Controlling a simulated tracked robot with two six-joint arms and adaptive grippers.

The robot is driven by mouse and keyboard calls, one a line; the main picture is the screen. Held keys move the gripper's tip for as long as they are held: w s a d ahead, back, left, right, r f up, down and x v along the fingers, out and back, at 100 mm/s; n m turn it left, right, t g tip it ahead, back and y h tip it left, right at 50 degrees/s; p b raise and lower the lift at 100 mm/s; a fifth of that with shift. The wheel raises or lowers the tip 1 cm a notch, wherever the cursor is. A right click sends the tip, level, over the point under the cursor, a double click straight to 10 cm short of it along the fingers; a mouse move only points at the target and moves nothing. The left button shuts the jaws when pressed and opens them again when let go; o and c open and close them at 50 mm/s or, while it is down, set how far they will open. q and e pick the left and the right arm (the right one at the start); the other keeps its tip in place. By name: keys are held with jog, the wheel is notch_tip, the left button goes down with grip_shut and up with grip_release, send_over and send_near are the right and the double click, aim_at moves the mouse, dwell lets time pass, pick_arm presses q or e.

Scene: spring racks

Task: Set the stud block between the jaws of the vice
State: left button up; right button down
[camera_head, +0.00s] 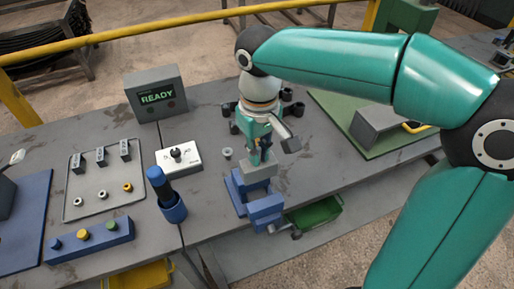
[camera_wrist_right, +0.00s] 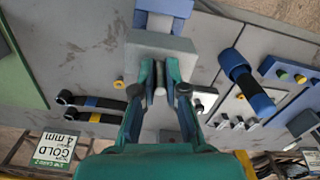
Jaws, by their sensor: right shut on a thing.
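The stud block (camera_head: 260,172) is a plain grey block under my right gripper (camera_head: 262,155). The right gripper points down and is shut on it; in the right wrist view the fingers (camera_wrist_right: 160,80) meet the near side of the grey block (camera_wrist_right: 160,43). The blue vice (camera_head: 266,205) stands at the front edge of the bench, just below and in front of the block. Its blue body also shows past the block in the right wrist view (camera_wrist_right: 164,7). The block hides part of the jaws, and I cannot tell whether it touches them. My left gripper is not in view.
A blue cup with a dark-handled tool (camera_head: 172,205) stands left of the vice. A white switch box (camera_head: 180,158) and a READY display (camera_head: 157,94) are behind it. A green bin (camera_head: 314,215) is at the right, below the bench edge. A grey tray (camera_head: 78,212) lies left.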

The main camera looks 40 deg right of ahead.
aim_at(260, 168)
jog(key=shift+f+b, duration=1.85)
jog(key=shift+f, duration=0.75)
jog(key=shift+s, duration=0.1)
jog(key=shift+f+b, duration=1.4)
jog(key=shift+f, duration=0.45)
dwell(0.4)
jog(key=c, duration=0.7)
grip_release()
jog(key=shift+o, duration=0.2)
